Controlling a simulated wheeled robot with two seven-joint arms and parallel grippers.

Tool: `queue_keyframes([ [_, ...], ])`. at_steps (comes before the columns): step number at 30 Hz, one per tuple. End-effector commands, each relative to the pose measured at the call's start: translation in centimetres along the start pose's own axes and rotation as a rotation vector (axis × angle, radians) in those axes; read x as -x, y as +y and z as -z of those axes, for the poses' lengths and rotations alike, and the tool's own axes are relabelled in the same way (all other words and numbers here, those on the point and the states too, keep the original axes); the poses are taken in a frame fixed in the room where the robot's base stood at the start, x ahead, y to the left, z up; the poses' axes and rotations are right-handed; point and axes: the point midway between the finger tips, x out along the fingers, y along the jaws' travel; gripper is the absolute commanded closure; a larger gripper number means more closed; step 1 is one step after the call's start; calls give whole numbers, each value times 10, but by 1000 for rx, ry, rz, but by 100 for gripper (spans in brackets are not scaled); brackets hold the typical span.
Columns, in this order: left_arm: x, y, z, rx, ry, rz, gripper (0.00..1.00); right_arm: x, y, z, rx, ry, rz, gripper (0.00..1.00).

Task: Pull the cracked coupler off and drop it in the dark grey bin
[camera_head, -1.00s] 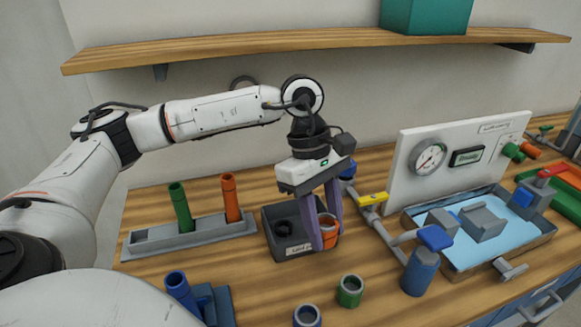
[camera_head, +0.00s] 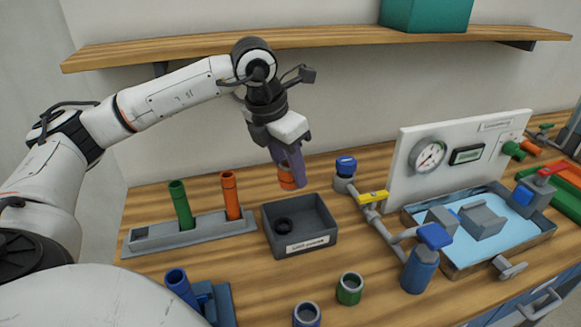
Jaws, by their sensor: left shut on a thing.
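My left gripper (camera_head: 290,172) is shut on an orange coupler (camera_head: 286,182) and holds it in the air. In the picture it appears just above the back edge of the dark grey bin (camera_head: 325,238). The fingers cover part of the coupler, and no crack can be made out. My right gripper is not in view.
A grey rack (camera_head: 155,238) with green and orange tubes stands left of the bin. A blue-rimmed ring (camera_head: 306,316) and a green ring (camera_head: 349,290) stand in front. Pipework with a yellow valve (camera_head: 372,197) and a gauge panel (camera_head: 460,150) are at right. A wooden shelf (camera_head: 300,42) hangs above.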

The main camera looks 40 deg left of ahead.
Motion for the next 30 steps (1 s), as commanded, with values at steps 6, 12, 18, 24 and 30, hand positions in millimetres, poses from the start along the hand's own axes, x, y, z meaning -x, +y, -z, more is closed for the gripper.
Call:
queue_keyframes([
  [6, -25, 0, 8, -2, 1, 0, 100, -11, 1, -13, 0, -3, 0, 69],
  [12, -46, 0, 14, -3, 0, 1, 100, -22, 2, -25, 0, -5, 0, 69],
  [18, -53, 0, 17, -3, 1, 1, 100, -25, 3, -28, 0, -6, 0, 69],
  [24, -52, 0, 16, -4, 0, 1, 63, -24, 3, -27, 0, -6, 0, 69],
  [30, -52, 0, 16, -4, 0, 1, 43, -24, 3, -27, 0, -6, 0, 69],
])
